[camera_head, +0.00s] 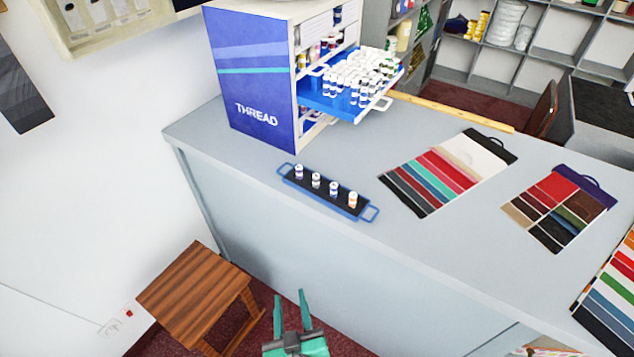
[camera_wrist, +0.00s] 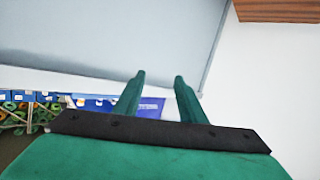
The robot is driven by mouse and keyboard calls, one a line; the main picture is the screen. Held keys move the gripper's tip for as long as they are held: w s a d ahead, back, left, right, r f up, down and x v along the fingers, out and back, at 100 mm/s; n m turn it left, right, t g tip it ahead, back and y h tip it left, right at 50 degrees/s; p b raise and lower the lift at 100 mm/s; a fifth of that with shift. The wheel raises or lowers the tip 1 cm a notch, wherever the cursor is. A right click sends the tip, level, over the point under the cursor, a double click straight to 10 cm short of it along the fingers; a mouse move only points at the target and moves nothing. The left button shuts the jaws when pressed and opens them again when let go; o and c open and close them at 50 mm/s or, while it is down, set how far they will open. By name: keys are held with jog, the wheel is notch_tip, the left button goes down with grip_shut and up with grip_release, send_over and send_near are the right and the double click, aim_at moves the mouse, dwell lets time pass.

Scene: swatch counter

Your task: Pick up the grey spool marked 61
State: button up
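Several small spools stand upright in a row on a dark tray with blue handles (camera_head: 322,196) on the grey counter. From left to right, one spool looks purplish (camera_head: 299,173), one greyish (camera_head: 316,181), one dark or bluish (camera_head: 334,189) and one orange-tan (camera_head: 352,200). Their marks are too small to read, so I cannot tell which is 61. My gripper (camera_head: 290,296) is low in front of the counter, well apart from the tray. It is open and empty; its green fingers stand apart in the wrist view (camera_wrist: 160,77).
A blue THREAD cabinet (camera_head: 252,92) stands behind the tray, its open drawer (camera_head: 340,106) full of spools. Swatch cards (camera_head: 437,180) lie to the right. A wooden stool (camera_head: 198,293) stands left of my gripper. The counter around the tray is clear.

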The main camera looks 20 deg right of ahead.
jog(key=w+d+r+m+g+h, duration=0.1)
jog(key=w+d+r+m+h, duration=0.3)
jog(key=w+r, duration=0.6)
jog(key=m+g, duration=0.2)
send_near(315, 180)
jog(key=shift+h, duration=0.3)
jog(key=shift+x, duration=4)
jog(key=shift+a, duration=0.15)
grip_shut()
